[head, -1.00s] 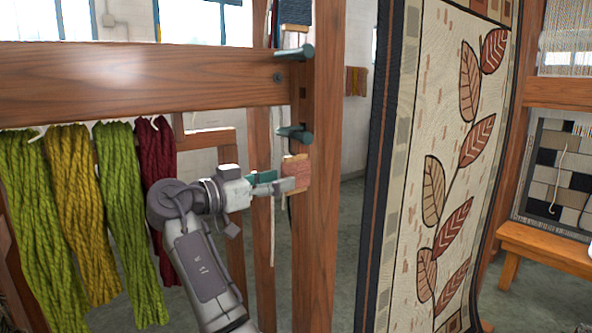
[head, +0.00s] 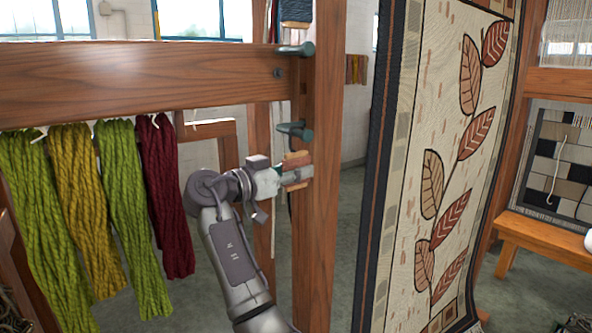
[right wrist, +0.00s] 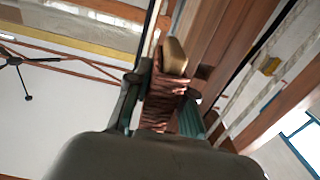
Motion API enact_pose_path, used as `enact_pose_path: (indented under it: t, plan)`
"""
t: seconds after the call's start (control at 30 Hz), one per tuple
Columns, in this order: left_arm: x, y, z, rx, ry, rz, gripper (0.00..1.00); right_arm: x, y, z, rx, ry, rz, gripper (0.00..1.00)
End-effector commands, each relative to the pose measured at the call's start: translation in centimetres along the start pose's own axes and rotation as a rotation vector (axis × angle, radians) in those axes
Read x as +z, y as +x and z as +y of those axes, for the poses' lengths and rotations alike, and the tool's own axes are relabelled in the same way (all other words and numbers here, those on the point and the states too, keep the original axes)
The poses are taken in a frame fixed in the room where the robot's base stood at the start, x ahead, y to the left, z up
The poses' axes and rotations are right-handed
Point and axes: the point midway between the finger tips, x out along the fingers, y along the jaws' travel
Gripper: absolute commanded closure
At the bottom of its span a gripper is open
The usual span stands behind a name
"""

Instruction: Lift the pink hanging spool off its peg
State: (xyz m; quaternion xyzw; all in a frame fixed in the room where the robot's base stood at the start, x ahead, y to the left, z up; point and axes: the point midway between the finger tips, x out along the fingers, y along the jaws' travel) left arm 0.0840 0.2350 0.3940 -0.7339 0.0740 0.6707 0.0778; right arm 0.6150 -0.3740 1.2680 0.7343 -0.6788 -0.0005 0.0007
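The pink hanging spool (head: 296,160) is against the wooden post (head: 318,220), just below a dark green peg (head: 295,131). In the right wrist view the spool (right wrist: 162,103) has a reddish-pink wound body and a pale wooden end. My right gripper (head: 297,174) is at the spool and covers its lower part. Its two fingers (right wrist: 163,108) stand on either side of the spool; I cannot tell whether both press on it. The peg that bears the spool is hidden. My left gripper is not in view.
Green, mustard and dark red wool skeins (head: 165,200) hang from the wooden beam (head: 140,80) left of my right arm. Another green peg (head: 296,50) and a dark blue spool (head: 297,12) are higher on the post. A leaf-patterned rug (head: 430,170) hangs to the right.

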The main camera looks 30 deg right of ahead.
Motion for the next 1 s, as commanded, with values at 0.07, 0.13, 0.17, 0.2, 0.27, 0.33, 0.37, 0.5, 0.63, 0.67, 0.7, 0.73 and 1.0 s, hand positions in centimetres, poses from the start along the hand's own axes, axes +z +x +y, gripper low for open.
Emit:
enact_pose_path:
  t: [0.07,0.13,0.17,0.2,0.27,0.33,0.37,0.5,0.63,0.67,0.7,0.73,1.0]
  plan:
    - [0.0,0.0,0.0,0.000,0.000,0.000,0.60,0.0,0.0,0.0,0.000,0.000,0.000,0.98]
    - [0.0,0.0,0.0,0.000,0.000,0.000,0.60,0.0,0.0,0.0,0.000,0.000,0.000,1.00]
    - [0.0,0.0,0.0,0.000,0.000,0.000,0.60,0.0,0.0,0.0,0.000,0.000,0.000,1.00]
    - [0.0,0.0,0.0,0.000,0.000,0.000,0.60,0.0,0.0,0.0,0.000,0.000,0.000,1.00]
    - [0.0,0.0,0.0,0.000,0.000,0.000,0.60,0.0,0.0,0.0,0.000,0.000,0.000,1.00]
    - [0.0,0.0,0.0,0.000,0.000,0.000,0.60,0.0,0.0,0.0,0.000,0.000,0.000,1.00]
    - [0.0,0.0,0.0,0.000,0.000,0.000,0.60,-0.1,0.0,0.0,0.000,0.001,0.000,1.00]
    - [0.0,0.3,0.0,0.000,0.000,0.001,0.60,-0.4,0.0,0.0,0.000,0.003,0.001,1.00]
    - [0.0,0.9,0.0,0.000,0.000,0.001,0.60,-1.5,0.0,0.0,0.000,0.006,0.001,1.00]
    - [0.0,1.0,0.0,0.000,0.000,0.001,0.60,-1.5,-0.4,0.0,-0.002,0.003,0.000,1.00]
    - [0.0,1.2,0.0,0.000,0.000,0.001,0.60,-1.4,-1.1,-0.1,-0.003,0.002,0.000,1.00]
    - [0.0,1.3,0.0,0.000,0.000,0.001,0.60,-1.4,-1.6,-0.1,-0.003,0.002,0.001,1.00]
    - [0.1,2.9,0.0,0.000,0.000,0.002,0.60,-1.3,-8.0,-0.1,-0.005,0.002,0.001,1.00]
